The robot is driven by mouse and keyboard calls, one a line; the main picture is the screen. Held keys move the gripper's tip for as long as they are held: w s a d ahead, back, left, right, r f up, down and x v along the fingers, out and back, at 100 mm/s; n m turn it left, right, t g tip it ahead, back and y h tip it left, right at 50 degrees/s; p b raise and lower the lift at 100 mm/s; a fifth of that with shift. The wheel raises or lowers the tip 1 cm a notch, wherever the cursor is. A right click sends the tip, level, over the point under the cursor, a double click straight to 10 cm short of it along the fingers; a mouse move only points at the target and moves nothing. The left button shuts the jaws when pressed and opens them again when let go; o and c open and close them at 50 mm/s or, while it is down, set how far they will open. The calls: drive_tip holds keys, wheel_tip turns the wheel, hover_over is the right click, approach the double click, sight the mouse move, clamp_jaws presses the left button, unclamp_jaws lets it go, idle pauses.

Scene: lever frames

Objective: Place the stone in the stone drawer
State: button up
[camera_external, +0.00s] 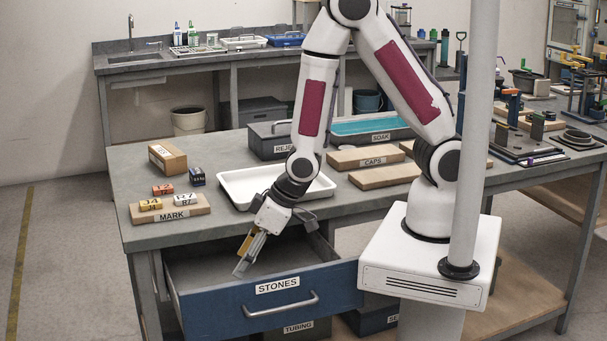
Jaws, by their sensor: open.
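The drawer labelled STONES (215,300) is pulled open at the front of the bench, with its grey inside showing. My gripper (243,258) points down and to the left over the open drawer, with its tips low near the drawer's inside. The jaws are open. A small yellow-brown patch (247,242) shows at the gripper; I cannot tell whether it is a finger part or an object. No stone can be clearly made out, and the gripper and arm hide part of the drawer.
A white tray (232,196) sits behind my gripper. To its left are a MARK board (142,216), several small lettered blocks and a cardboard box (168,158). A REJECT box, SOAK tray (350,129) and CAPS boards stand behind. My base is right of the drawer.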

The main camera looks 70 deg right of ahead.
drive_tip(key=s+d+r+m, duration=0.1)
drive_tip(key=d+r, duration=0.4)
drive_tip(key=r, duration=0.4)
drive_tip(key=s+d+r+m, duration=0.1)
drive_tip(key=s+d+r, duration=0.1)
drive_tip(key=d+r, duration=0.5)
drive_tip(key=s+d+r+m+h, duration=0.2)
drive_tip(key=s+d+r, duration=0.6)
drive_tip(key=s+r, duration=0.4)
drive_tip(key=shift+s+d+r, duration=0.2)
drive_tip(key=shift+s+r, duration=0.1)
drive_tip(key=shift+s, duration=0.5)
